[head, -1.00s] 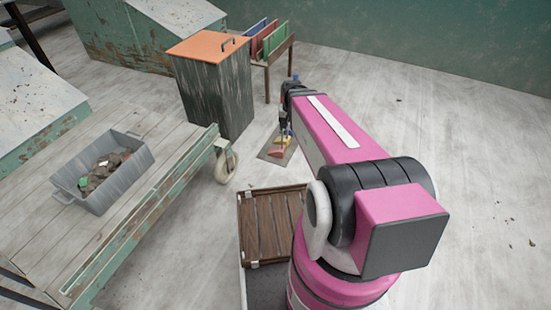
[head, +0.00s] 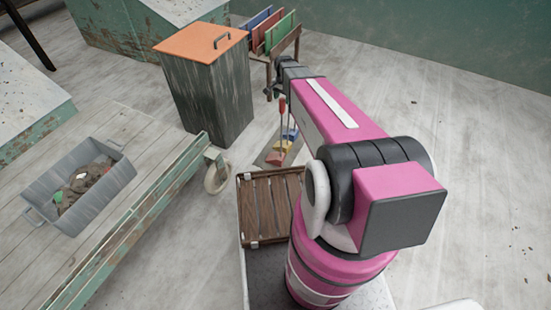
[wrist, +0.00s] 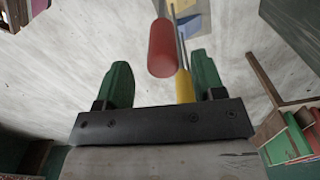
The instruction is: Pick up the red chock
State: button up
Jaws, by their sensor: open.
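The red chock shows as an upright red grip (head: 282,106) on a thin rod, with its foot down at a grey mat (head: 262,158). Its red grip also shows large in the wrist view (wrist: 162,48), at the far end of the gap between the green fingers, apart from both. My gripper (wrist: 159,60) is open and empty. In the head view my gripper is small and partly hidden by the arm, just above and left of the red grip. A yellow grip (wrist: 185,87) stands close beside the red one, nearer the right finger.
A blue piece (head: 290,133) stands on the mat. An orange-lidded bin (head: 200,42) and a rack of coloured boards (head: 288,38) stand behind. A grey tub (head: 112,158) of clay sits on a low wooden cart (head: 160,188) at left. The floor at right is open.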

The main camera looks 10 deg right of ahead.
aim_at(282, 106)
notch_tip(282, 106, down, 5)
jog(key=shift+a+f, duration=0.1)
jog(key=shift+a, duration=0.05)
jog(key=c, duration=1)
